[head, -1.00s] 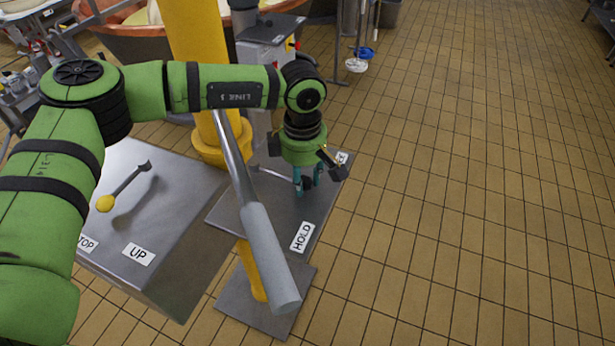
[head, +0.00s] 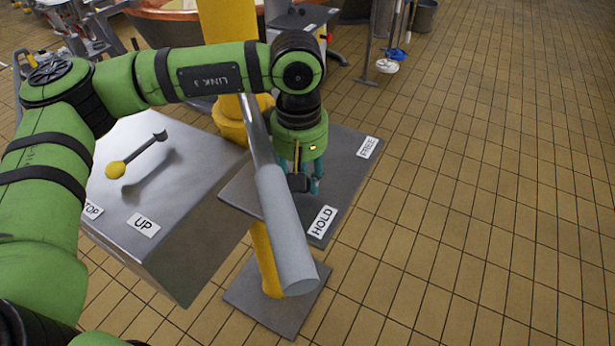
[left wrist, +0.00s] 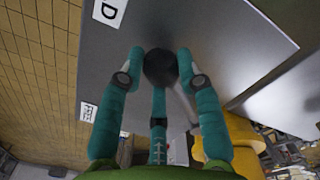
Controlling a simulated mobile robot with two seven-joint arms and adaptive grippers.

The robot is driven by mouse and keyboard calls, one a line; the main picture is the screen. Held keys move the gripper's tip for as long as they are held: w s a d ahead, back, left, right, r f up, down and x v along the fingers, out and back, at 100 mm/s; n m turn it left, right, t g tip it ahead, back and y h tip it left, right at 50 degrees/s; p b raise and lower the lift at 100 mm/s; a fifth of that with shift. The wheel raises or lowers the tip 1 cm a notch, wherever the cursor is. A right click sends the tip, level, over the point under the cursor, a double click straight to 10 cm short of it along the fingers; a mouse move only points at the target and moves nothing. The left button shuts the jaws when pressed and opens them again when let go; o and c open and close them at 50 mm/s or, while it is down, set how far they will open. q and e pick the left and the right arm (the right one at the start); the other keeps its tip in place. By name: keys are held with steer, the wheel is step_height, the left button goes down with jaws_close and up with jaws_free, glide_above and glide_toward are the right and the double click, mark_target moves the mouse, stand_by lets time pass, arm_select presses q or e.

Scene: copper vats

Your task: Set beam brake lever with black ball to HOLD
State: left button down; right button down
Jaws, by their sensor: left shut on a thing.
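The black ball (head: 299,183) of the brake lever is above the grey metal plate (head: 345,160). The plate carries a FREE label (head: 368,147) at its far right corner and a HOLD label (head: 322,221) at its near edge. The ball is between the labels, nearer HOLD. My left gripper (head: 305,184) points down with its teal fingers around the ball. My right gripper is not in view.
A long grey bar with a thick grip (head: 285,230) slants in front of the plate, close to my left gripper. A yellow post (head: 228,60) stands behind. At left, a metal box has a yellow-ball lever (head: 116,169) and an UP label (head: 143,224). Tiled floor at right is open.

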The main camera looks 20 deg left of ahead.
arm_select(q)
steer(key=shift+a, duration=0.3)
steer(key=c, duration=0.9)
jaws_free()
steer(key=shift+c, duration=0.2)
steer(key=shift+a, duration=0.25)
steer(key=shift+f, duration=0.1)
steer(key=shift+d, duration=0.2)
